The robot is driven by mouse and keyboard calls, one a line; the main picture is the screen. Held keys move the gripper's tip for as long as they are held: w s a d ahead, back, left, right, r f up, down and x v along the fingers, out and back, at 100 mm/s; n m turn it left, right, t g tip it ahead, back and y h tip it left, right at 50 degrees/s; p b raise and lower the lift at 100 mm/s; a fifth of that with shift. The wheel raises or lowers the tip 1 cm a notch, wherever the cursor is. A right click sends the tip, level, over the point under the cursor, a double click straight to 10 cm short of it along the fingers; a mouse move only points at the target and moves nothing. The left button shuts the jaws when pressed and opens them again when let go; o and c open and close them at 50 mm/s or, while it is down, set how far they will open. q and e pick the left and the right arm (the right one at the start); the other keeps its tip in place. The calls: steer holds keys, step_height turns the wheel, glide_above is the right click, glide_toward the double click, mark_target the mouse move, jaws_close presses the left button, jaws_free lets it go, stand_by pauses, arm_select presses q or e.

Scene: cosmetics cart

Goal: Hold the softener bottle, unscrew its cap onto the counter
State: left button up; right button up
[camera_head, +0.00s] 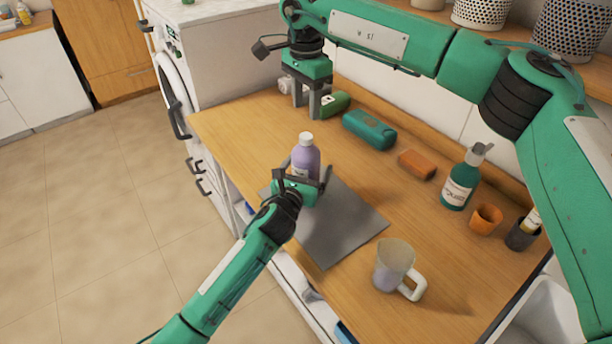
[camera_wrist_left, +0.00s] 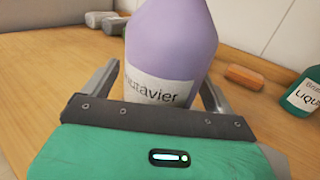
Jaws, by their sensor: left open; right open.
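The softener bottle (camera_head: 306,158) is purple with a white cap (camera_head: 306,138) and stands upright on the counter (camera_head: 235,115), at the grey mat. In the left wrist view the bottle (camera_wrist_left: 175,45) stands between the two fingers of my left gripper (camera_wrist_left: 165,90), with its white label partly hidden by the gripper body; the cap is out of that view. My left gripper (camera_head: 306,176) is open around the bottle in the head view. My right gripper (camera_head: 306,108) is open and empty, pointing down over the back left of the counter, behind the bottle.
A grey mat (camera_head: 345,235) lies on the counter. A measuring cup (camera_head: 393,262) stands at the front right. A green bottle lying down (camera_head: 335,103), teal case (camera_head: 369,129), orange block (camera_head: 417,164), green pump bottle (camera_head: 460,182) and orange cup (camera_head: 486,218) line the back.

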arm_select(q)
steer(key=shift+w+d, duration=0.15)
steer(key=shift+w, duration=0.3)
